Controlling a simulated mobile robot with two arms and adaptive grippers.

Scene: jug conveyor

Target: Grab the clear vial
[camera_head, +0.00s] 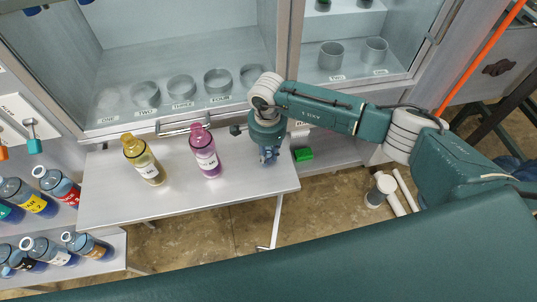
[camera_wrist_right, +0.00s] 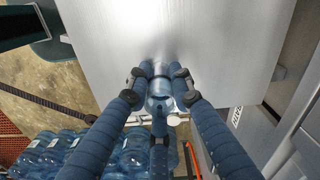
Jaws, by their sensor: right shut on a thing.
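The clear vial (camera_wrist_right: 160,88) shows in the right wrist view as a bluish see-through vessel between the fingers, at the edge of the pale table. My right gripper (camera_wrist_right: 159,80) is shut on it, one finger on each side. In the head view my right gripper (camera_head: 268,154) points down over the right end of the table (camera_head: 235,192). There the vial is mostly hidden by the gripper, so I cannot tell whether it touches the table. My left gripper is not in view.
A yellow bottle (camera_head: 146,163) and a pink bottle (camera_head: 206,158) stand on the table left of my gripper. Behind is a cabinet with several grey cups, one being the cup (camera_head: 181,88). Several labelled jugs stand on shelves at left.

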